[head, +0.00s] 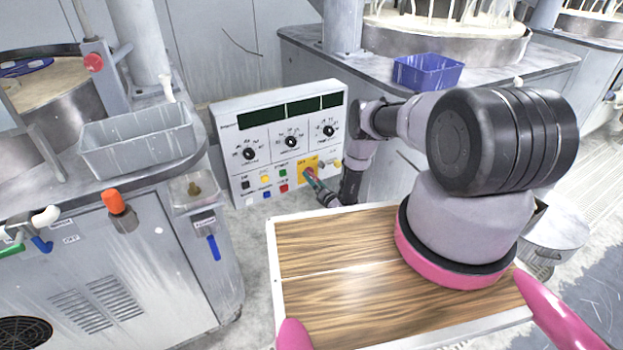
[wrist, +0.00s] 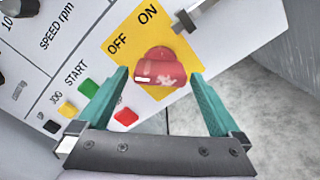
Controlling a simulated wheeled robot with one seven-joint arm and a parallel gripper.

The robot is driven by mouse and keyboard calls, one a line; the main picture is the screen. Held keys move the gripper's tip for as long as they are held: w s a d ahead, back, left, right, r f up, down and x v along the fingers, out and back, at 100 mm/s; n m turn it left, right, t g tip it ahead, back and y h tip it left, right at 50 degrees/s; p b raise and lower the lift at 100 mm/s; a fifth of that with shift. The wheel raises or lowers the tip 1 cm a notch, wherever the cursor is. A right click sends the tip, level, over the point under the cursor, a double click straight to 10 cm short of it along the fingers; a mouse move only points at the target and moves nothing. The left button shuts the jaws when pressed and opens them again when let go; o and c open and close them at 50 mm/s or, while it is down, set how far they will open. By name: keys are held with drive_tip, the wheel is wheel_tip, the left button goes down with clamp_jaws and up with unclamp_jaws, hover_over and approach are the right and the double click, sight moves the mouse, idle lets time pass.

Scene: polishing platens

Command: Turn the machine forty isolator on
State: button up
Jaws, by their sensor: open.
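The isolator is a red rotary knob (wrist: 160,72) on a yellow plate (wrist: 150,40) marked OFF and ON in the wrist view. I cannot tell clearly which mark the knob points to. The yellow plate (head: 301,170) sits at the lower right of a white control panel (head: 238,124) in the head view. My gripper (wrist: 160,76) is open, with one teal finger on each side of the knob. A gap shows between the left finger and the knob; contact on the right is unclear. My gripper (head: 314,181) also shows in front of the panel in the head view.
Green START (wrist: 88,88) and red (wrist: 126,116) buttons lie close to the left finger. A metal latch or handle (wrist: 190,16) sticks out beyond the plate. Polishing machines stand left and behind, with a grey bin (head: 140,145) and blue bin (head: 428,72).

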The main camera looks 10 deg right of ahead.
drive_tip(key=shift+x, duration=1.05)
drive_tip(key=c, duration=1.2)
drive_tip(key=shift+c, duration=0.2)
